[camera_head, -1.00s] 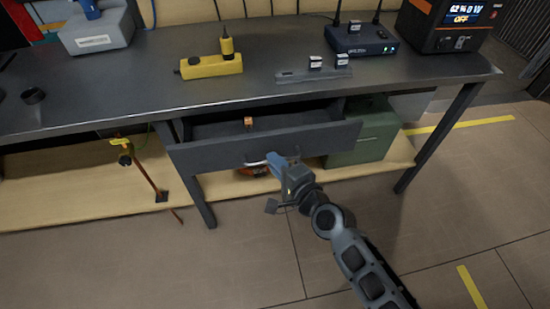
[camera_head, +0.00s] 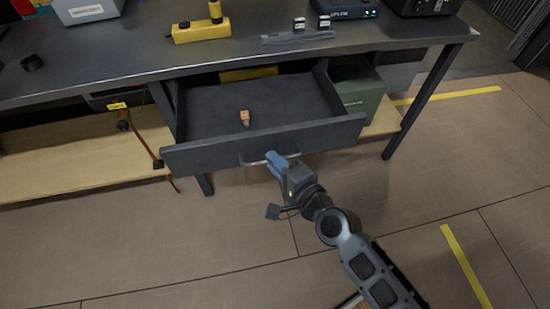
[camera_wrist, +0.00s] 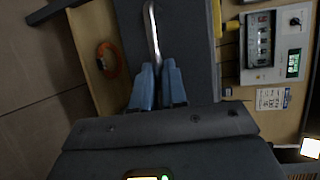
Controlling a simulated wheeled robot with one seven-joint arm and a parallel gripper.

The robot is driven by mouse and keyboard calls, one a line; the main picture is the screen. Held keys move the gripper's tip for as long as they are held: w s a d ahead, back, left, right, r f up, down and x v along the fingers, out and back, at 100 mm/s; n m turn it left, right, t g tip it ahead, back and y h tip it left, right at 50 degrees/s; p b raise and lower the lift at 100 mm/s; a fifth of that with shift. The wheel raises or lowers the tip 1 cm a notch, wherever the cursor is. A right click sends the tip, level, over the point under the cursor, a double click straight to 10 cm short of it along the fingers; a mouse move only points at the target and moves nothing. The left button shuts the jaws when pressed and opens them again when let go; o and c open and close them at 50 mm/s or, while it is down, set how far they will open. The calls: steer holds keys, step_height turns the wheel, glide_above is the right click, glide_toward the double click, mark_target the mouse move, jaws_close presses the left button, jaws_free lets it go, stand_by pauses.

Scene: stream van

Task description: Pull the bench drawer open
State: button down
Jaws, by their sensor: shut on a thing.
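The bench drawer (camera_head: 330,136) is dark grey and stands well out from under the bench top (camera_head: 120,66). Its inside shows, with a small orange-brown item (camera_head: 244,118) on its floor and a yellow thing at its back. A pale bar handle (camera_head: 252,163) runs across the drawer front. My gripper (camera_head: 277,160) is at the handle's right part, its blue fingers shut on it. In the wrist view the handle (camera_wrist: 152,35) runs down to between the two blue fingertips (camera_wrist: 160,68). The exact contact is partly hidden by the fingers.
A green box (camera_head: 358,98) stands on the low wooden shelf (camera_head: 75,165) right of the drawer. A bench leg (camera_head: 420,100) stands further right. A yellow power strip (camera_head: 200,31) and a grey rail (camera_head: 298,37) lie on top.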

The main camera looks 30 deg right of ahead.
steer(key=c, duration=1.2)
jaws_free()
steer(key=shift+o, duration=0.2)
steer(key=b+v, duration=0.1)
steer(key=v, duration=0.6)
steer(key=shift+s, duration=0.35)
steer(key=s+r+n+p, duration=0.1)
steer(key=s+r+n, duration=0.7)
steer(key=s, duration=0.4)
steer(key=s+d+r+n+g+h+p, duration=0.1)
steer(key=s+r+n+p, duration=0.1)
steer(key=s+r+n, duration=0.7)
steer(key=s+n, duration=0.1)
steer(key=s, duration=0.3)
